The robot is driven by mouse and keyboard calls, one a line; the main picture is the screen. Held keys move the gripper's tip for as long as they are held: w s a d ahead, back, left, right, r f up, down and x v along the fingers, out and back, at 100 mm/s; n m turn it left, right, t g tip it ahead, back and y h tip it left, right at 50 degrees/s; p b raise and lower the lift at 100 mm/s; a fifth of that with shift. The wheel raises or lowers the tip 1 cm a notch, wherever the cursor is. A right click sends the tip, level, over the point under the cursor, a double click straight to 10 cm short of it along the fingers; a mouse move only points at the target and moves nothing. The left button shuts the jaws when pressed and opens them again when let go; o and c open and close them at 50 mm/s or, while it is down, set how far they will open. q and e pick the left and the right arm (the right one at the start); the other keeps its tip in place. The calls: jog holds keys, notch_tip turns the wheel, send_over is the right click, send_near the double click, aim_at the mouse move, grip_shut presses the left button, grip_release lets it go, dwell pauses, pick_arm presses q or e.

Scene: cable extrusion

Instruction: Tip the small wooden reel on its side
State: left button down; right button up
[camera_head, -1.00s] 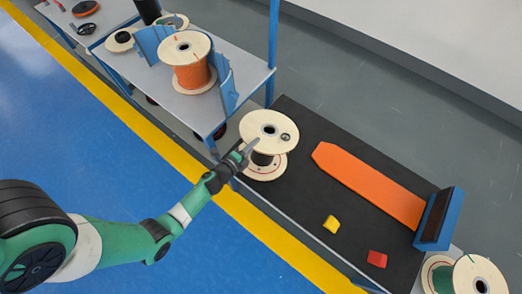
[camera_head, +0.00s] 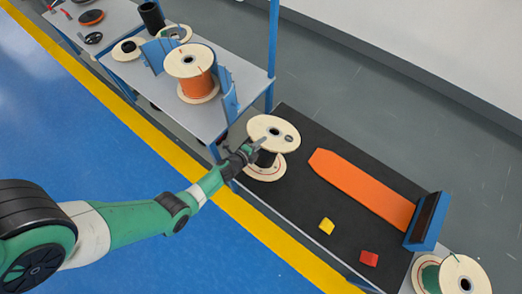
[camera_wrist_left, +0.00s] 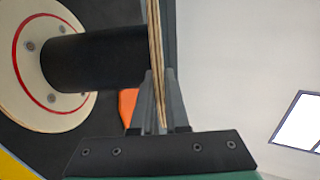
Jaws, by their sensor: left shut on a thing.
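The small wooden reel (camera_head: 271,127) stands on the black mat near its left end. It has two pale flanges and a black core, and a hole shows in the top flange. My left gripper (camera_head: 258,147) reaches in from the left and is shut on the edge of the top flange. In the left wrist view the flange edge (camera_wrist_left: 155,40) runs between the two fingers (camera_wrist_left: 160,90). The black core (camera_wrist_left: 95,60) and the other flange (camera_wrist_left: 35,65), with a red ring, lie to the left there. My right gripper is not in view.
An orange ramp-like board (camera_head: 360,188) lies on the mat (camera_head: 300,215), ending at a blue stop (camera_head: 428,222). A larger orange-wound reel (camera_head: 190,62) stands on the trolley behind. A green-wound reel (camera_head: 465,275) is at lower right.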

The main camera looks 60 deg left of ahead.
aim_at(269, 136)
pick_arm(q)
jog(key=shift+w+a+r+g+p, duration=0.15)
jog(key=shift+w+a+r+p, duration=0.05)
jog(key=shift+w+r+p, duration=0.2)
jog(key=shift+w+a+r+g+p, duration=0.15)
jog(key=shift+w+r+p, duration=0.15)
jog(key=shift+w, duration=0.2)
jog(key=shift+w+r, duration=0.1)
jog(key=shift+w, duration=0.15)
jog(key=shift+w+a, duration=0.1)
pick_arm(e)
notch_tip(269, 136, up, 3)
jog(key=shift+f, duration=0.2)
pick_arm(q)
jog(key=shift+w+a+g+p, duration=0.15)
jog(key=shift+w+g+p, duration=0.15)
jog(key=shift+p, duration=0.05)
jog(key=shift+w+a+r+g+h, duration=0.1)
jog(key=shift+w+a+g+h, duration=0.1)
jog(key=shift+w, duration=0.3)
jog(key=shift+w+a+r+g+h, duration=0.1)
jog(key=shift+w+g, duration=0.1)
jog(key=shift+w, duration=0.25)
jog(key=shift+w+a+r, duration=0.15)
jog(key=shift+w+a, duration=0.05)
jog(key=shift+w, duration=0.25)
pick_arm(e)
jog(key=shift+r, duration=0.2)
